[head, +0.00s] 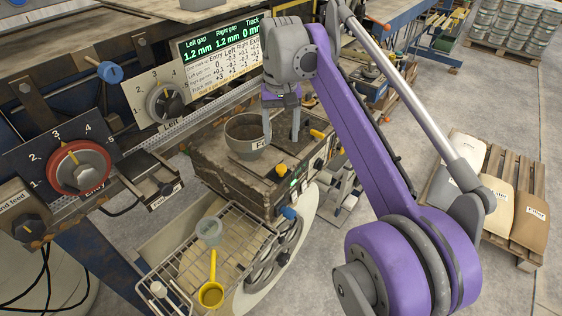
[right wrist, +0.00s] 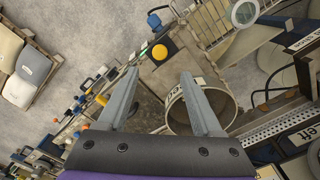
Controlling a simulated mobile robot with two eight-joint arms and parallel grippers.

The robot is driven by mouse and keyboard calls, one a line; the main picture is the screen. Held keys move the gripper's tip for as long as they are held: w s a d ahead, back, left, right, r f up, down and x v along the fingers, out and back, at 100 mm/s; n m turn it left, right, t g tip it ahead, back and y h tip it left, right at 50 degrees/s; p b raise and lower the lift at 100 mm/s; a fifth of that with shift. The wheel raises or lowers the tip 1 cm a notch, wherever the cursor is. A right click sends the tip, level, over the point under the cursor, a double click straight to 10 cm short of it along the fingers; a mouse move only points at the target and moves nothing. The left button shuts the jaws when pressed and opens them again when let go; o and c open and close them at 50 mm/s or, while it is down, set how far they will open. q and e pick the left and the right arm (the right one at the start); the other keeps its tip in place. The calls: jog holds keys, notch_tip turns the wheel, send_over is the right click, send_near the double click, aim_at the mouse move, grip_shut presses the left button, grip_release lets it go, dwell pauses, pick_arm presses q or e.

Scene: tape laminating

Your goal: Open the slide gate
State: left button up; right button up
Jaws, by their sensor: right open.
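I cannot tell for certain which part is the slide gate. My right gripper (head: 281,138) points down over a dark, worn machine box (head: 222,176), with its fingers apart and nothing between them. One finger is at the right side of a round grey pot (head: 241,131) on that box. The pot's label is partly hidden by the finger. In the right wrist view the open right gripper (right wrist: 160,74) has one finger crossing in front of the pot (right wrist: 177,117). A yellow button (right wrist: 160,52) lies beyond the fingertips. My left gripper is not in view.
A wire rack (head: 172,262) with a yellow ladle (head: 211,293) and a clear cup (head: 209,231) stands in front of the box.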

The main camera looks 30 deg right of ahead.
aim_at(281, 167)
notch_tip(281, 167, down, 10)
jog(key=shift+b, duration=0.35)
grip_shut()
dwell(1.4)
